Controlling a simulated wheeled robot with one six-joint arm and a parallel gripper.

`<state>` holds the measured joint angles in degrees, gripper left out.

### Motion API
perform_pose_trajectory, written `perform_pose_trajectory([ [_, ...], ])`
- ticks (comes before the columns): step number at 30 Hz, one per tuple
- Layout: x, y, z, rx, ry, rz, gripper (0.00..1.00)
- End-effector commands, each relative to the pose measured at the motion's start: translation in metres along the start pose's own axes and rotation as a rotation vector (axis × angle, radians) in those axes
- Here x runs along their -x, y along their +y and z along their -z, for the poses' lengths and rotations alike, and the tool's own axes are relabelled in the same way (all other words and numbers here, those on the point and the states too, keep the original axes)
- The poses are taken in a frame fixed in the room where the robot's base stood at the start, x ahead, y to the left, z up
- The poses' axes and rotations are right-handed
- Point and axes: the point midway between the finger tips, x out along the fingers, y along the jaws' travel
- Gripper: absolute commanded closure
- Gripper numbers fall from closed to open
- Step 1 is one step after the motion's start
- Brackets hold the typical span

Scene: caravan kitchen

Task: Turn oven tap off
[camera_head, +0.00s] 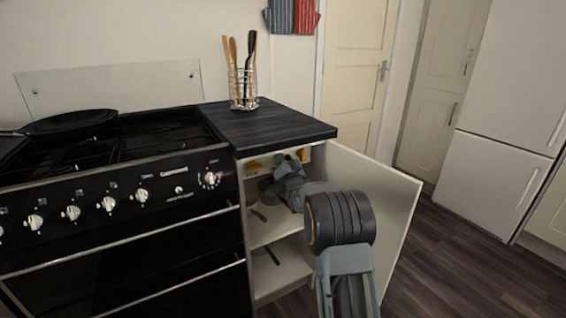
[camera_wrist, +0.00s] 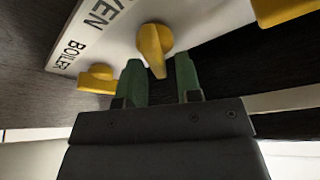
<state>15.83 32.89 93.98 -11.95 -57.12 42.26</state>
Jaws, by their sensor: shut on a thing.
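The oven tap (camera_wrist: 153,45) is a yellow lever tap on a white panel, beside lettering of which "VEN" is readable. In the wrist view its handle points down towards my gripper (camera_wrist: 158,65). My gripper's two green fingers stand on either side of the handle and are shut on it. In the head view my gripper (camera_head: 281,160) reaches into the top of the open cupboard, and the oven tap is hidden or too small to tell apart there.
A second yellow tap (camera_wrist: 98,79) sits by the "BOILER" label, and another (camera_wrist: 282,9) is at upper right. The cupboard door (camera_head: 393,190) stands open right of my arm. The black cooker (camera_head: 120,200) is on the left. Floor (camera_head: 470,250) is clear at right.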

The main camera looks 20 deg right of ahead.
Motion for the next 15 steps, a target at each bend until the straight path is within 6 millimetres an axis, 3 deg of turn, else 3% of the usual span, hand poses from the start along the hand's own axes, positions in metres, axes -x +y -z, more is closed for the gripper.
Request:
perform_pose_trajectory([
  [15, 0.0009, 0.0061, -0.0027, -0.454, -0.001, -0.187, 0.92],
])
